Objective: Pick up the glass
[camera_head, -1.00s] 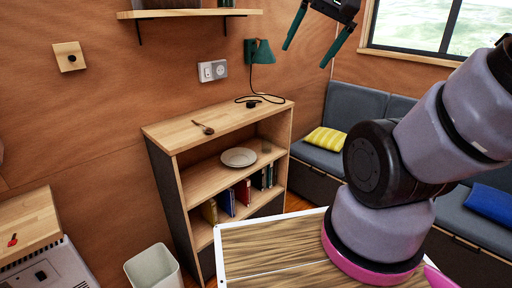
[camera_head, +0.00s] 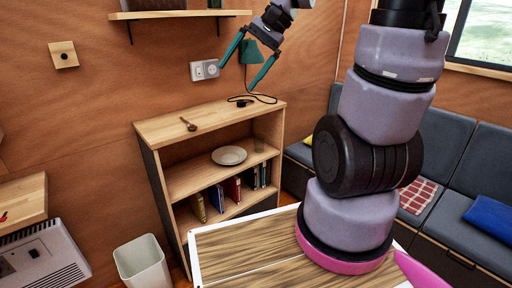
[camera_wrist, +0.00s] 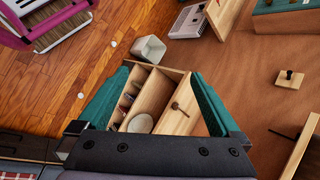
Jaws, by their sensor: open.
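A small clear glass (camera_head: 259,145) stands on the middle shelf of the wooden bookcase (camera_head: 205,115), to the right of a pale plate (camera_head: 229,155). My gripper (camera_head: 237,78) is open and empty, its two teal fingers spread in the air above the bookcase, in front of the wall. In the wrist view the bookcase (camera_wrist: 179,107) shows between the fingers, with the plate (camera_wrist: 140,123) near the palm. I cannot make out the glass clearly there.
A wooden spoon (camera_head: 188,124) and a teal wall lamp with its cord (camera_head: 243,100) are at the bookcase top. Books (camera_head: 233,189) fill the lower shelf. A bin (camera_head: 143,262) stands at left. A wall shelf (camera_head: 180,15) hangs above, a bench (camera_head: 462,205) is at right.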

